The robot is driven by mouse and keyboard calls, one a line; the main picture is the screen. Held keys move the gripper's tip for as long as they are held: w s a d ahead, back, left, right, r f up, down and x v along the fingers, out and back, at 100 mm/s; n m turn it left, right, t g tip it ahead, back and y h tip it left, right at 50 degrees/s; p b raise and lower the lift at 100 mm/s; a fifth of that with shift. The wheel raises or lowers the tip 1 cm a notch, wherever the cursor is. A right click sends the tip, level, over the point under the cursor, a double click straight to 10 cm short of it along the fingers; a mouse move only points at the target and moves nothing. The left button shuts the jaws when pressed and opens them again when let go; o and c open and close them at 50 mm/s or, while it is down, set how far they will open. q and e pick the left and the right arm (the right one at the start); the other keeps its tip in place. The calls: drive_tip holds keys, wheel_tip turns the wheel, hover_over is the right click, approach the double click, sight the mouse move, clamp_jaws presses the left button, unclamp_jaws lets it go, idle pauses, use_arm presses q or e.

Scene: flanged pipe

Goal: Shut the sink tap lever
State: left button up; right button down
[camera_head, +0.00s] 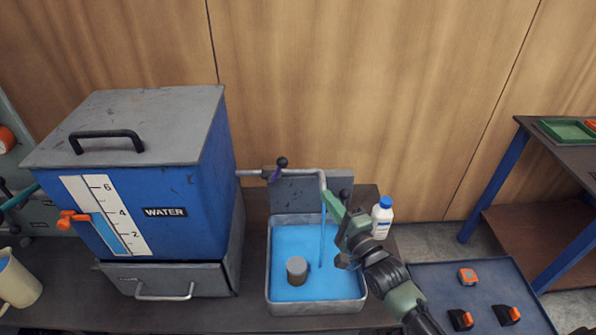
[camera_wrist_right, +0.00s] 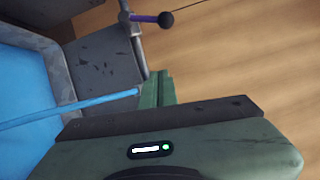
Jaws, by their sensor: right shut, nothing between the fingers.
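The tap lever is purple with a black ball knob (camera_head: 282,162) and sits on the grey pipe (camera_head: 308,171) between the blue water tank and the sink. In the right wrist view the lever (camera_wrist_right: 148,18) shows at the top, pointing right along the wall. A blue water stream (camera_head: 322,235) falls from the spout into the grey sink (camera_head: 315,308), which holds blue water. My right gripper (camera_head: 331,204) is shut and empty beside the spout and stream, right of and below the lever, apart from it. My left gripper is not in view.
The blue water tank (camera_head: 215,165) stands left of the sink. A grey round plug-like piece (camera_head: 297,268) stands in the sink. A white bottle with a blue cap (camera_head: 382,218) is just right of my right gripper. A grey backplate (camera_head: 340,160) rises behind the sink.

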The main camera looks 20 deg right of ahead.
drive_tip(key=w+a+r+p, duration=0.2)
drive_tip(key=w+a, duration=0.3)
drive_tip(key=w, duration=0.5)
drive_tip(key=shift+w+r+m+t+p, duration=0.2)
drive_tip(key=shift+r+m+t+p, duration=0.1)
drive_tip(key=shift+r+m, duration=0.15)
